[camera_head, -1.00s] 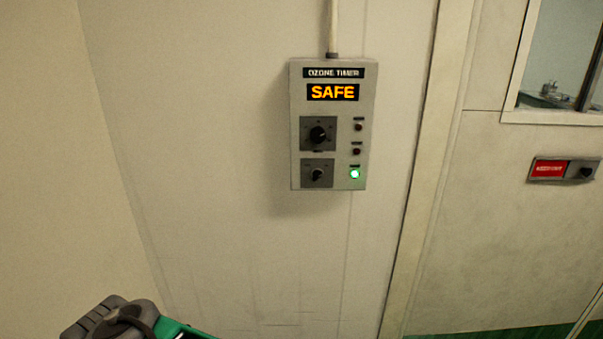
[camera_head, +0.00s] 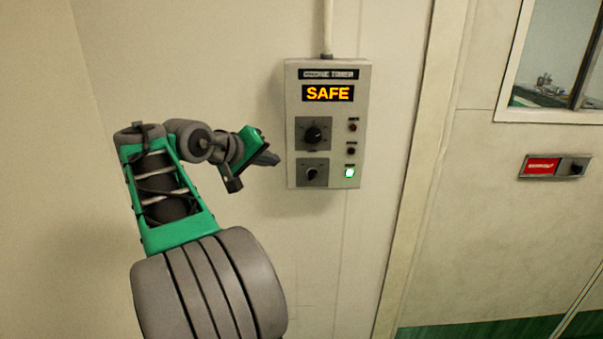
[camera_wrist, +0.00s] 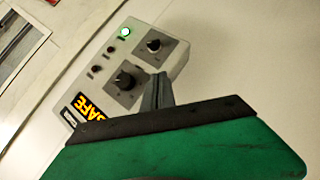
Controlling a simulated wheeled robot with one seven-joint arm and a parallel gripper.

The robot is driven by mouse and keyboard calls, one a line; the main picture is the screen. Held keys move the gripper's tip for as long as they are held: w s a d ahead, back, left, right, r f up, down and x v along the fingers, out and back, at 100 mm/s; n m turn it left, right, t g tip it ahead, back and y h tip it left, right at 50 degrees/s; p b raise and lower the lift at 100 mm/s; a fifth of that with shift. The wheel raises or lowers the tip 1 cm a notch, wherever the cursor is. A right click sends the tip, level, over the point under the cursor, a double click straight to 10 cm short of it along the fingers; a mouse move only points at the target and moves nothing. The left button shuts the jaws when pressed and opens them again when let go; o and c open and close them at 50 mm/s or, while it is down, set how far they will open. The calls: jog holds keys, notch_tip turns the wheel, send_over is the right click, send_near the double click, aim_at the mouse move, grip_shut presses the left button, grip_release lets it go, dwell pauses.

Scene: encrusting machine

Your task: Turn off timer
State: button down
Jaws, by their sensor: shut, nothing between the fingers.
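The ozone timer (camera_head: 328,123) is a grey box on the wall, with an orange "SAFE" display (camera_head: 328,93). It has a larger upper knob (camera_head: 313,134), a smaller lower knob (camera_head: 312,172), two dark lamps and a lit green lamp (camera_head: 349,173). My gripper (camera_head: 272,159) is shut and empty, just left of the box near the lower knob's height. In the wrist view my gripper (camera_wrist: 160,76) points at the box's edge. The upper knob (camera_wrist: 125,81) and lower knob (camera_wrist: 153,45) both show there. I cannot tell whether the fingertips touch the box.
A conduit (camera_head: 327,28) runs up from the box. To the right are a door frame (camera_head: 418,150), a window (camera_head: 565,60) and a small red-labelled switch panel (camera_head: 554,167). The wall around the box is bare.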

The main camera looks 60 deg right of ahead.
jog(key=shift+d, duration=0.1)
jog(key=p, duration=0.1)
send_near(309, 175)
jog(key=d, duration=0.1)
jog(key=w+d, duration=0.1)
jog(key=d, duration=0.1)
jog(key=shift+w+d+r, duration=0.1)
jog(key=shift+w+r, duration=0.05)
jog(key=shift+w, duration=0.2)
jog(key=s+f, duration=0.1)
jog(key=s+d+f+p, duration=0.1)
jog(key=shift+s+d+f, duration=0.1)
jog(key=shift+d+f, duration=0.15)
jog(key=shift+f, duration=0.05)
jog(key=shift+s+d+f, duration=0.1)
jog(key=shift+f, duration=0.25)
